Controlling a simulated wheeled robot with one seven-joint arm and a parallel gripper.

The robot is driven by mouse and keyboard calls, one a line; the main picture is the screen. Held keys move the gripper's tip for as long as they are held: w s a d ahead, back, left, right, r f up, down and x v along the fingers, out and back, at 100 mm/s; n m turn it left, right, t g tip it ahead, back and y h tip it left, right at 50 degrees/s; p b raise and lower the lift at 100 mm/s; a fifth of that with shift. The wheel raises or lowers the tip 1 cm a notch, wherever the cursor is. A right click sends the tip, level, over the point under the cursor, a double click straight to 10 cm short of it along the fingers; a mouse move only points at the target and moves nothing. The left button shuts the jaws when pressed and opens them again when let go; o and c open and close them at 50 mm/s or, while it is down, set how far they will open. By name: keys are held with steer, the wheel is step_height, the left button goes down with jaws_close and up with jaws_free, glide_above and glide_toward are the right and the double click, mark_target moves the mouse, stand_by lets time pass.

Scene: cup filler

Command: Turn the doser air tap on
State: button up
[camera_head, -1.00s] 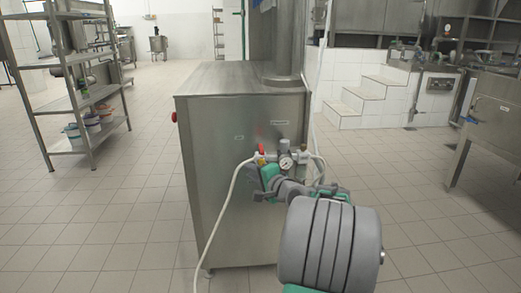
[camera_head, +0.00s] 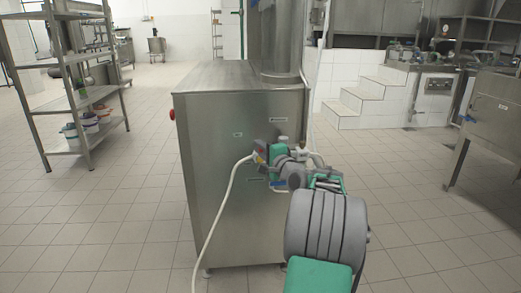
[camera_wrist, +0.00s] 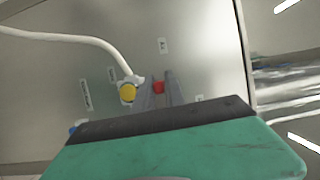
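The doser air tap's red handle (camera_wrist: 158,87) shows in the wrist view, on the side panel of the steel doser cabinet (camera_head: 215,150). My gripper (camera_wrist: 160,91) has its two grey fingers on either side of this handle, with a narrow space between them. Whether the fingers press on it is not clear. A yellow round part (camera_wrist: 127,93) sits just left of the fingers, at the end of the white hose (camera_wrist: 75,39). In the head view my gripper (camera_head: 262,152) covers most of the tap and the gauge; the regulator's grey top (camera_head: 283,139) shows above it.
The white hose (camera_head: 225,200) hangs from the fittings to the floor. A red button (camera_head: 172,114) is on the cabinet's left edge. A metal shelf rack (camera_head: 85,95) stands at left, and white steps (camera_head: 360,98) at back right. The tiled floor around the cabinet is clear.

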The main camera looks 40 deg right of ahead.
jaws_close()
steer(key=shift+a, duration=0.1)
